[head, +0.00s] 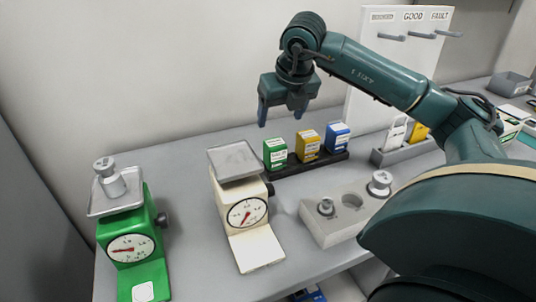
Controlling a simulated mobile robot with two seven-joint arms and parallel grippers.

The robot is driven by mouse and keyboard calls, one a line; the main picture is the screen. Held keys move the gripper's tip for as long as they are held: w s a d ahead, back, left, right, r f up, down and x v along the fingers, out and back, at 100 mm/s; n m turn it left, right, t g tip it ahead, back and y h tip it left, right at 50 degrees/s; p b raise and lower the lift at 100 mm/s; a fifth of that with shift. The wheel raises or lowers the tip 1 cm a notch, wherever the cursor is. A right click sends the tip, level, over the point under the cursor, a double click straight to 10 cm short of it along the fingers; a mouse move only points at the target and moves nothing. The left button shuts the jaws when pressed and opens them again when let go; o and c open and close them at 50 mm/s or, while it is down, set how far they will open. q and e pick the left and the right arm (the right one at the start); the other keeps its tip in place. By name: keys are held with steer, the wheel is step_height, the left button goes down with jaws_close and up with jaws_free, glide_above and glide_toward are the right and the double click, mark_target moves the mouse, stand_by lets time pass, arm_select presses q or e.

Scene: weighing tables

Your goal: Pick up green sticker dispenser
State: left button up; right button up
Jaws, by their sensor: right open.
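The green sticker dispenser (275,154) stands at the left end of a dark rack (318,164) near the back of the table. A yellow dispenser (308,145) and a blue dispenser (338,137) stand to its right in the same rack. My right gripper (281,119) is open and empty, pointing down. It appears above the green dispenser and apart from it. My left gripper is not in view.
A green scale (135,246) with a metal weight (112,183) stands at left. A cream scale (250,240) with an empty pan is in the middle. A grey weight block (325,228) is at right. A white board (385,70) with pegs stands behind.

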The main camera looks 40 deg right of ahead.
mark_target(276, 142)
steer(key=x, duration=0.3)
steer(key=p+x, duration=0.1)
steer(key=x, duration=0.7)
steer(key=shift+s+f+p, duration=0.2)
steer(key=shift+s+p, duration=0.1)
steer(key=shift+p, duration=0.05)
steer(key=c, duration=1.2)
steer(key=shift+o, duration=0.2)
step_height(276, 142, up, 10)
steer(key=shift+r+b, duration=0.1)
steer(key=shift+b, duration=0.4)
steer(key=o, duration=0.4)
steer(key=shift+c, duration=1)
